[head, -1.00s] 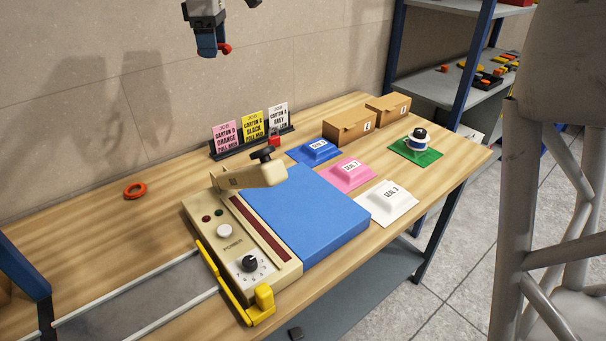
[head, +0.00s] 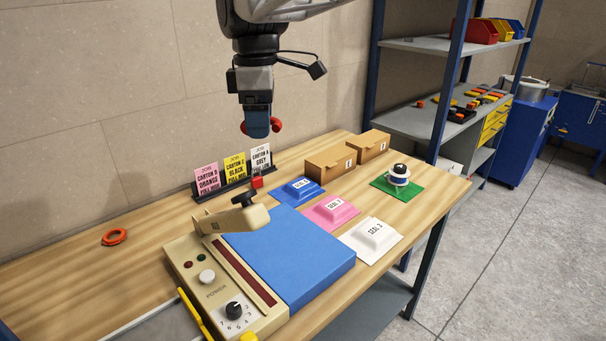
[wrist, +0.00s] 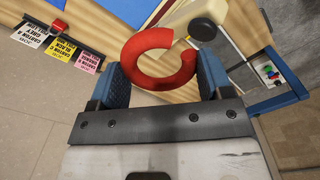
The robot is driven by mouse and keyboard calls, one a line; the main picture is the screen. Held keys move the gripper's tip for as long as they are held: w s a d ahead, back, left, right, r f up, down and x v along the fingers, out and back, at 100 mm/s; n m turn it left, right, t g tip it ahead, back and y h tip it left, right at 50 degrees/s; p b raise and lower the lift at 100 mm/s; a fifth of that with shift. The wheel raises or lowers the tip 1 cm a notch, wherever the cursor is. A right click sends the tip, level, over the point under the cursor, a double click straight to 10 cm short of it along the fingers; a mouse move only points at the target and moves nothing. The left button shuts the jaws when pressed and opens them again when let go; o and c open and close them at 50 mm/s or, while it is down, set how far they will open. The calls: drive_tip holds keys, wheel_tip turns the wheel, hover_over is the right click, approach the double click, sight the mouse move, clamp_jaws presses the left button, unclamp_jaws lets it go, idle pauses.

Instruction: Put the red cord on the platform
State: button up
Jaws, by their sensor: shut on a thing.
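My gripper (head: 257,130) is shut on the red cord (head: 275,126) and holds it in the air above the back of the bench. In the wrist view the red cord (wrist: 132,64) is a thick, curved, nearly closed loop with a gap, between the two blue fingers of my gripper (wrist: 162,76). The flat blue platform (head: 292,262) lies on the bench beside the beige press, below and in front of my gripper. Its top is bare apart from the press arm (head: 232,218) reaching over its back left corner.
An orange ring (head: 114,237) lies at left. A card rack (head: 228,188) with a red block (head: 257,182) stands behind the press. Blue (head: 299,190), pink (head: 331,210) and white (head: 370,239) seal blocks, two cartons (head: 331,164) and a spool on a green base (head: 397,181) are at right.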

drive_tip(key=s+d+f, duration=0.3)
drive_tip(key=s+d, duration=0.5)
drive_tip(key=s, duration=0.1)
wheel_tip(320, 180, down, 27)
drive_tip(key=shift+r, duration=0.2)
drive_tip(key=shift+w, duration=0.2)
hover_over(279, 248)
drive_tip(key=shift+f, duration=0.7)
idle(0.4)
drive_tip(key=shift+f, duration=1.75)
drive_tip(key=shift+f, duration=0.1)
